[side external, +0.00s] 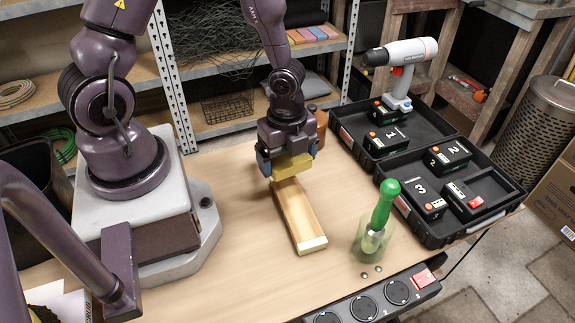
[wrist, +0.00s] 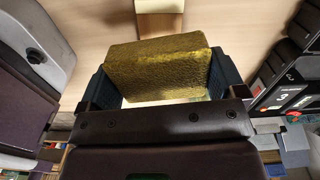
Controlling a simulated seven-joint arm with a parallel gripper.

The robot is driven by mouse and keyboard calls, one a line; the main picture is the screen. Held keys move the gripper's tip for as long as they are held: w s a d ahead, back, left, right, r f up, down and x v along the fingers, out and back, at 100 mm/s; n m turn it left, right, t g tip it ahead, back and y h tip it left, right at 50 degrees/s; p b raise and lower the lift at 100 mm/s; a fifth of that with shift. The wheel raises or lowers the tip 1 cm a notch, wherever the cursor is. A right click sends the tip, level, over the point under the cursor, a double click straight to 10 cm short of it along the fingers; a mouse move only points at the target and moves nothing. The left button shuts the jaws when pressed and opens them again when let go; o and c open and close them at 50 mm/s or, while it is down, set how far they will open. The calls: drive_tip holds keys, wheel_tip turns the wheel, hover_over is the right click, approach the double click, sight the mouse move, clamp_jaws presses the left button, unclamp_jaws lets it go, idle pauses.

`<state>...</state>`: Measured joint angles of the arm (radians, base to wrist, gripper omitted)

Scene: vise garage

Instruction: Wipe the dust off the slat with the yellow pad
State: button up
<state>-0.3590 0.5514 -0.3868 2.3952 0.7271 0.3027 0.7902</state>
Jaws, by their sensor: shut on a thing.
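The yellow pad (side external: 292,167) is held between the fingers of my gripper (side external: 287,160). The pad also fills the middle of the wrist view (wrist: 158,68), between the two dark fingers (wrist: 158,85). The wooden slat (side external: 300,217) is a long pale piece with raised edges and a light end block, lying on the bench. The pad is at the slat's far end, over or against it; I cannot tell whether they touch. In the wrist view part of the slat (wrist: 159,20) shows beyond the pad. Dust on the slat cannot be made out clearly.
A glass jar (side external: 372,243) with a green-handled tool stands right of the slat, two small balls beside it. A black case (side external: 450,185) with numbered batteries and a drill (side external: 400,65) lies at right. A socket strip (side external: 365,300) runs along the front edge. Bench left of the slat is clear.

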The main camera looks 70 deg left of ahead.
drive_tip(key=shift+r, duration=1.1)
